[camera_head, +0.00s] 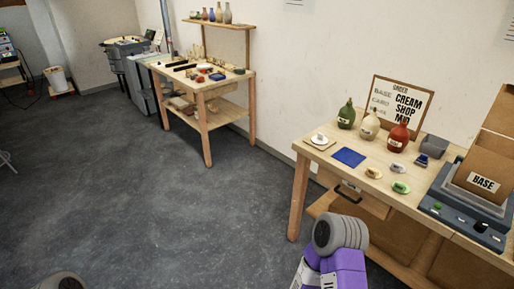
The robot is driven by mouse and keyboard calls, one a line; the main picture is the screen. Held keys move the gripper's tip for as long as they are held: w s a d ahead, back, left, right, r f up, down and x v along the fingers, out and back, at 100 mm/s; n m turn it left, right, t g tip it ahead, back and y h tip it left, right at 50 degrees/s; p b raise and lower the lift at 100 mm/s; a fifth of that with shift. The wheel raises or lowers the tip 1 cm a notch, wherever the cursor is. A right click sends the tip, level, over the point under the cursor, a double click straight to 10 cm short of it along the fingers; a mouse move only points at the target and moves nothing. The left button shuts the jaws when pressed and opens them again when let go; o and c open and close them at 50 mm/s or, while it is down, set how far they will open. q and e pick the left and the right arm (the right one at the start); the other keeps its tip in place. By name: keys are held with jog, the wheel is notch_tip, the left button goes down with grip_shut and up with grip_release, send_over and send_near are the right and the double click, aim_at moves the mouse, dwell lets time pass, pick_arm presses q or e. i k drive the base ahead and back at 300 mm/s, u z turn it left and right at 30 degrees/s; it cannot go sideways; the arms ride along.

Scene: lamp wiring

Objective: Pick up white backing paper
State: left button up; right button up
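I cannot pick out a white backing paper with certainty. On the right-hand wooden workbench (296,200), a small white item (319,138) lies on a tan square (312,145) at the left end. A flat blue square (348,157) lies to its right. A white lettered sheet (403,102) is on the framed board standing at the back of the bench. Neither gripper is in view. Purple and grey arm parts of mine show at bottom centre, in front of the bench, and a grey part shows at bottom left.
Green (346,115), cream (369,127) and red (398,138) bottles stand on the bench. Small white, yellow and green pieces lie before them. A blue-grey machine (466,205) holds a box marked BASE (485,175). Another bench (207,95) stands farther back. The floor at left is clear.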

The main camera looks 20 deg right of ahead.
aim_at(319, 139)
jog(key=u, duration=0.45)
jog(key=i, duration=0.45)
jog(key=z, duration=0.8)
jog(key=i, duration=1.6)
jog(key=z, duration=1.25)
